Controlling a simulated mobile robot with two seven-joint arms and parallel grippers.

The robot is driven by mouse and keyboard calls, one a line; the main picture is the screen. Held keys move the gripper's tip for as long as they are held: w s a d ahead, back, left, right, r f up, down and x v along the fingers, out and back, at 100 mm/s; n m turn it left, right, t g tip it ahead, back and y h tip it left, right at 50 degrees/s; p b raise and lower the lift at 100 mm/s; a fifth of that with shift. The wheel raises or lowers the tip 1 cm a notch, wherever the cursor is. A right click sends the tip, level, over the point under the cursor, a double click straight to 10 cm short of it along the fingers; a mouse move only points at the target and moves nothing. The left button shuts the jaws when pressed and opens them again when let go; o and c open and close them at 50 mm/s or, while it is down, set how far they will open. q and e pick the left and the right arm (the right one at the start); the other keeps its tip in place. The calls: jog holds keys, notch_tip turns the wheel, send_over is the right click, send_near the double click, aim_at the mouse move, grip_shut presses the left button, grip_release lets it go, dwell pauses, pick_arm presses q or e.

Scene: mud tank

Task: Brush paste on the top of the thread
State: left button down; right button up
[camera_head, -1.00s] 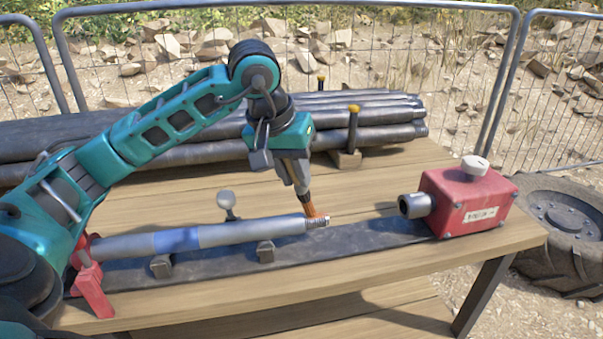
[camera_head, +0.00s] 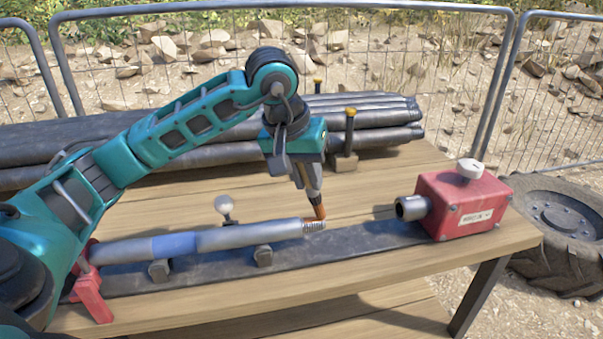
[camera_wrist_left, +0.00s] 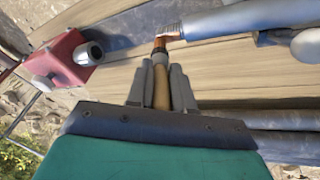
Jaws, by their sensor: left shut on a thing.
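A grey pipe (camera_head: 250,236) with a blue band lies along the dark rail, its threaded end (camera_head: 314,226) pointing right. My left gripper (camera_head: 308,182) is shut on a brush (camera_head: 317,209) and holds it pointing down. The brown bristles are at the top of the thread, close to its tip end; they look in contact, but a small gap cannot be ruled out. In the left wrist view the brush (camera_wrist_left: 161,80) stands between the fingers, its tip beside the thread (camera_wrist_left: 172,30). My right gripper is not in view.
A red box (camera_head: 464,204) with a grey socket and white knob stands at the rail's right end. A red stand (camera_head: 92,290) is at the pipe's left end. Several dark pipes (camera_head: 380,125) lie behind on the table. A wire fence (camera_head: 420,60) stands beyond.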

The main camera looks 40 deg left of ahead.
pick_arm(q)
jog(key=shift+s+a+f+b, duration=0.1)
jog(key=shift+s+a+b, duration=0.1)
jog(key=shift+b, duration=0.25)
jog(key=shift+s, duration=0.1)
dwell(1.4)
jog(key=shift+r+p, duration=2.3)
jog(key=shift+r, duration=0.8)
